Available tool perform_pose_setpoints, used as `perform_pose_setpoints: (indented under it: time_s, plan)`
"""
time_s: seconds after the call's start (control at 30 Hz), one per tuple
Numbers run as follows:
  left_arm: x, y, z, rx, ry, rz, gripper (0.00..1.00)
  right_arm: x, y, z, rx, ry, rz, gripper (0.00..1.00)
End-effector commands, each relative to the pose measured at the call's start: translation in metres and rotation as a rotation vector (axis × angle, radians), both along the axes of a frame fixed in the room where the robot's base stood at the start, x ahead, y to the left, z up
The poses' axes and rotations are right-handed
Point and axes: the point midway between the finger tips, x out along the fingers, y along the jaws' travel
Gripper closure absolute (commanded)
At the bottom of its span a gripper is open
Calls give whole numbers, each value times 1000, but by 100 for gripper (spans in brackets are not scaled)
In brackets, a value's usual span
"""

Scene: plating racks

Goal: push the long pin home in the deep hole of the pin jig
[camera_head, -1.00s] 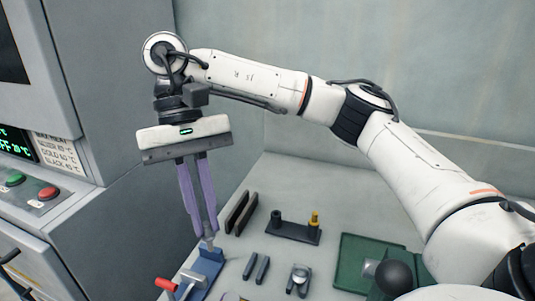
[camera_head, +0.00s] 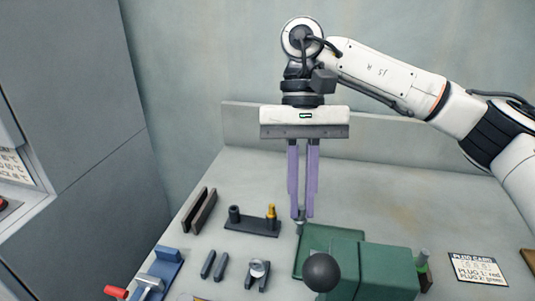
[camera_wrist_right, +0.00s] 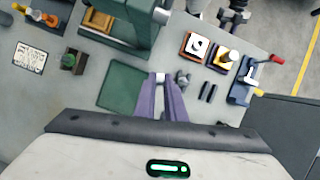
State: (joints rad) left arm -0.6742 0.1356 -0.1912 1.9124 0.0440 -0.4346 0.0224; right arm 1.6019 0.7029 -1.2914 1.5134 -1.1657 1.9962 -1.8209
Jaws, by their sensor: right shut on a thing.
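My right gripper (camera_head: 301,217), with long purple fingers, points down over the bench near the green base plate. It is shut on a small silver piece (camera_head: 298,221) at the fingertips. The fingers also show in the wrist view (camera_wrist_right: 162,82), beside the plate's edge. Most of the held piece is hidden, so I cannot tell whether it is the long pin. A dark base (camera_head: 252,226) with a black post and an upright brass-coloured pin (camera_head: 271,211) stands just left of the gripper; I cannot tell whether this is the pin jig. My left gripper is out of view.
A green press (camera_head: 385,272) with a black ball knob (camera_head: 321,272) stands at front right, its green base plate (camera_head: 312,256) beside it. A blue clamp (camera_head: 165,265) with a red handle is at front left. Two dark bars (camera_head: 214,265) and a holder (camera_head: 258,271) lie between.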

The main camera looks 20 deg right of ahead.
Motion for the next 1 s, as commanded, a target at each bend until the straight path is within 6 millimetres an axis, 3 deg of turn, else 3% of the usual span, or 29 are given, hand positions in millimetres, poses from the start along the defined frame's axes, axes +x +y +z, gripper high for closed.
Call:
perform_pose_setpoints:
  time_s: [0.3,0.7,1.0]
  plan:
    - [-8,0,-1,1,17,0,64,52,27,-12,6,4,-642,100]
    - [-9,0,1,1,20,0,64,121,58,-12,7,0,-1506,100]
    - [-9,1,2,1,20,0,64,158,72,-6,7,-1,-1957,100]
